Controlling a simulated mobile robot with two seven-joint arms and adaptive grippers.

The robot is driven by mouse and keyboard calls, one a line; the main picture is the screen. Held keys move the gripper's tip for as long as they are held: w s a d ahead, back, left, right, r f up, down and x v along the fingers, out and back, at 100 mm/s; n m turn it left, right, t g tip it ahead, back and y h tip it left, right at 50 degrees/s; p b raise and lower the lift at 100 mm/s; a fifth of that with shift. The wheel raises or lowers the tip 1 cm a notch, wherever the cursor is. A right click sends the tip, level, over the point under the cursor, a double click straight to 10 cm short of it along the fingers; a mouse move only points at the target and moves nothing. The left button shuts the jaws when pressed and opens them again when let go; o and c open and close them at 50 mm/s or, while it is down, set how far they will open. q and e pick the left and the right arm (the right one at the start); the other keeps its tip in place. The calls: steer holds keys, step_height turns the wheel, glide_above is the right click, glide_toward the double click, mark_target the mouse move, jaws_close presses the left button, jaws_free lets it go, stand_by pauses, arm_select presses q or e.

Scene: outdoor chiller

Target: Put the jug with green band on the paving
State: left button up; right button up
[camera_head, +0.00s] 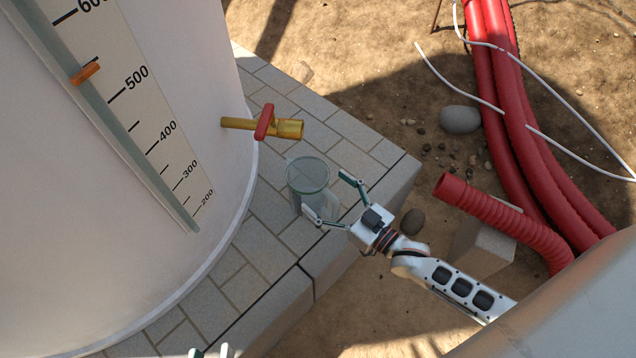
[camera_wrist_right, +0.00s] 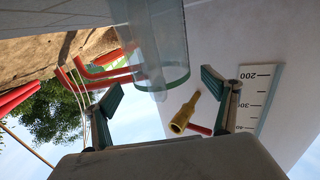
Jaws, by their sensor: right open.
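The clear jug with a green band (camera_head: 306,177) is upright on the paving (camera_head: 272,208), just below and to the right of the brass tap (camera_head: 290,129). My right gripper (camera_head: 327,196) is open beside the jug, its two fingers apart on the jug's handle side. I see no finger closed on the jug. In the right wrist view the jug (camera_wrist_right: 160,40) shows between and beyond the open fingers (camera_wrist_right: 163,92). Only the fingertips of my left gripper (camera_head: 210,352) show at the bottom edge; their opening is unclear.
A large white tank (camera_head: 150,200) with a level scale fills the left. The tap has a red handle (camera_head: 264,121). The paving ends at a raised edge above dirt. Red corrugated pipes (camera_head: 500,110), stones (camera_head: 460,119) and a block (camera_head: 482,250) lie to the right.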

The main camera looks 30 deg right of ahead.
mark_target(338, 200)
steer(key=p+v, duration=0.1)
steer(key=v, duration=0.5)
steer(key=shift+s+r, duration=0.1)
steer(key=shift+s, duration=0.1)
arm_select(q)
steer(key=shift+w+a+r+m+y, duration=0.1)
steer(key=shift+w+a+m+y, duration=0.05)
steer(key=shift+a+m, duration=0.35)
steer(key=shift+w+a+r+m+y, duration=0.15)
steer(key=shift+a+m, duration=0.15)
steer(key=shift+a, duration=0.25)
arm_select(e)
steer(key=shift+v, duration=0.8)
arm_select(q)
steer(key=shift+d, duration=0.15)
